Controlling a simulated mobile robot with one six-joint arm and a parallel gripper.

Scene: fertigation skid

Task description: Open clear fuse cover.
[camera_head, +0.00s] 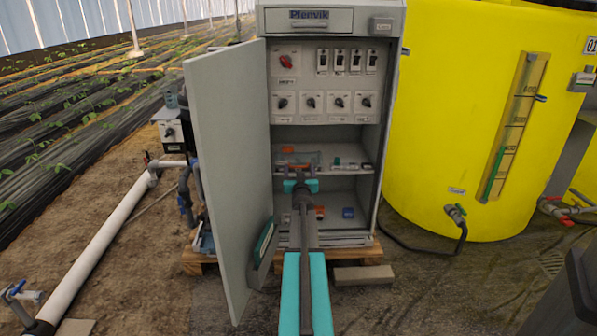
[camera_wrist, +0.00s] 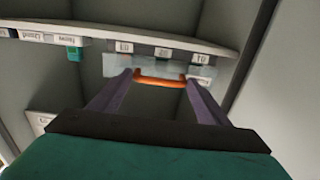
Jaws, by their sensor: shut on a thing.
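The clear fuse cover (camera_head: 298,158) is a see-through panel at the left of the middle shelf inside the open cabinet. In the wrist view the clear cover (camera_wrist: 200,71) spans the shelf edge in front of several labelled fuse positions, and an orange bar-like handle (camera_wrist: 160,80) runs along it. My gripper (camera_head: 300,178) reaches into the cabinet at that shelf. In the wrist view my gripper (camera_wrist: 160,84) has one finger at each end of the orange handle, closed on it. How far the cover is tilted cannot be told.
The grey cabinet door (camera_head: 225,180) stands open on the left. Switches and a red knob (camera_head: 286,62) fill the upper panel. Small parts, including a blue one (camera_head: 348,212), sit on the lower shelf. A yellow tank (camera_head: 455,120) stands close on the right.

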